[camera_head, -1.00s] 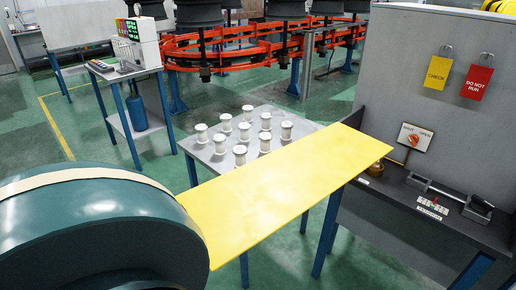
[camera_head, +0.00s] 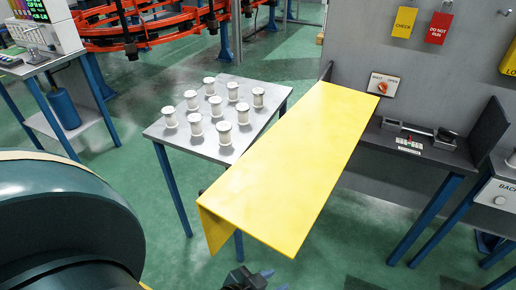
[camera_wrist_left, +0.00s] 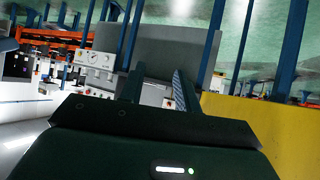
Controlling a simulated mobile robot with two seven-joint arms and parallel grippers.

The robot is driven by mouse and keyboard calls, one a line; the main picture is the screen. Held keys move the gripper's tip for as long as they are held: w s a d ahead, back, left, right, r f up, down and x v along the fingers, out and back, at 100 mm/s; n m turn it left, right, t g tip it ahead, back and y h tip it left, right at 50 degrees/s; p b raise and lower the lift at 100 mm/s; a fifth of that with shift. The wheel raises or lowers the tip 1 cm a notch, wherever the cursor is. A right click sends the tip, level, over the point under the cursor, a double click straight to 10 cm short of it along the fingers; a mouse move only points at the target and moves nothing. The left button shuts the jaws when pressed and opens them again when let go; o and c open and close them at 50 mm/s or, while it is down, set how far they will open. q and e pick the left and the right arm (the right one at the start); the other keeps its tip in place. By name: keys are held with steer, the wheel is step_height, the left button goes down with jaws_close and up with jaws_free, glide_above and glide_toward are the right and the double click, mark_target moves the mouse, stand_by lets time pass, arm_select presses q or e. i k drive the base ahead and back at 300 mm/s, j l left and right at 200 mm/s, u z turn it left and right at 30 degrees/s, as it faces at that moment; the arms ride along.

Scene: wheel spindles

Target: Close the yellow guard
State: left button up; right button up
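The yellow guard (camera_head: 285,165) is a long flat panel. It slants from the grey machine's back wall down to the lower middle of the head view, with a bent lip at its near left end. It passes over the edge of the table with white spools. My left gripper (camera_head: 250,278) shows only partly at the bottom edge of the head view, just below the guard's near end and apart from it. In the left wrist view its two fingers (camera_wrist_left: 155,90) stand apart with nothing between them. A yellow surface (camera_wrist_left: 250,125) fills the right there. My right gripper is not in view.
A grey table (camera_head: 160,130) with several white spools (camera_head: 210,85) stands left of the guard. An orange knob sign (camera_head: 383,85) and a dark ledge (camera_head: 385,140) with a handled tool lie to the right. My dark green arm (camera_head: 60,220) fills the lower left.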

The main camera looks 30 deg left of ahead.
mark_target(275, 192)
steer(key=k+j, duration=0.15)
steer(key=j, duration=0.2)
steer(key=k+j+z, duration=0.1)
steer(key=j, duration=0.25)
steer(key=k+j, duration=0.15)
steer(key=j, duration=0.15)
steer(key=i+j, duration=0.35)
steer(key=i+j+z, duration=0.1)
steer(key=i+j, duration=0.2)
steer(key=j, duration=0.25)
